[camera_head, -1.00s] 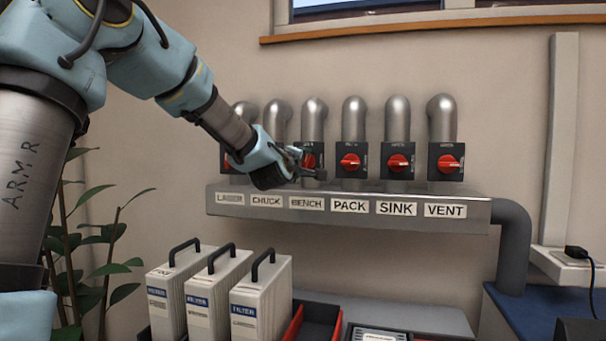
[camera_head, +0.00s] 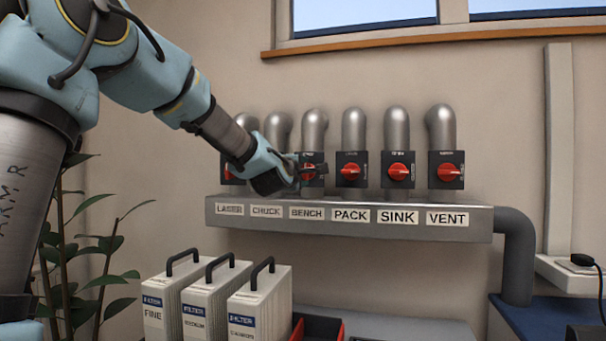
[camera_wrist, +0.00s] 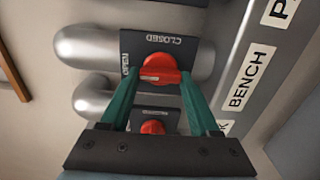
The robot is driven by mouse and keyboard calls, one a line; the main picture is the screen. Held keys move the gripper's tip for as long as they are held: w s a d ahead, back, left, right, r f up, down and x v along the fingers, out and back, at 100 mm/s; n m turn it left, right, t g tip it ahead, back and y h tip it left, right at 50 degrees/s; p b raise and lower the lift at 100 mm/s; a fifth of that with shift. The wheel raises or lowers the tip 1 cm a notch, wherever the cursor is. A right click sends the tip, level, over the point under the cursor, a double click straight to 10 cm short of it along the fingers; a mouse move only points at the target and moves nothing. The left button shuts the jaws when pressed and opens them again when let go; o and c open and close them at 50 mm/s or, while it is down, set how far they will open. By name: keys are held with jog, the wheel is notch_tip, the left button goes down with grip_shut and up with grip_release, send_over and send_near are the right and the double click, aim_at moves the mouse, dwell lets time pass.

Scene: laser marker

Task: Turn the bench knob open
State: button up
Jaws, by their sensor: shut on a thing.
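The bench knob (camera_wrist: 160,75) is a red round knob with a raised bar, on a dark plate (camera_wrist: 170,45) marked CLOSED and OPEN. In the wrist view it sits between my gripper's two green fingers (camera_wrist: 161,80), and the BENCH label (camera_wrist: 250,77) is beside it. The bar lies roughly across from finger to finger. In the head view my gripper (camera_head: 310,170) is at the valve above the BENCH label (camera_head: 307,213) and hides most of the knob. My gripper is shut on the knob.
The chuck knob (camera_wrist: 152,127) is close beside my fingers. The pack knob (camera_head: 349,171), sink knob (camera_head: 398,171) and vent knob (camera_head: 447,172) stand to the right. A grey labelled duct (camera_head: 470,217) runs below. Filter boxes (camera_head: 260,310) with handles stand lower down.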

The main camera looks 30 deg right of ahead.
jog(key=o, duration=1.4)
jog(key=shift+c, duration=0.2)
jog(key=b+v, duration=0.1)
jog(key=v, duration=0.9)
jog(key=shift+s+a, duration=0.25)
jog(key=shift+a, duration=0.05)
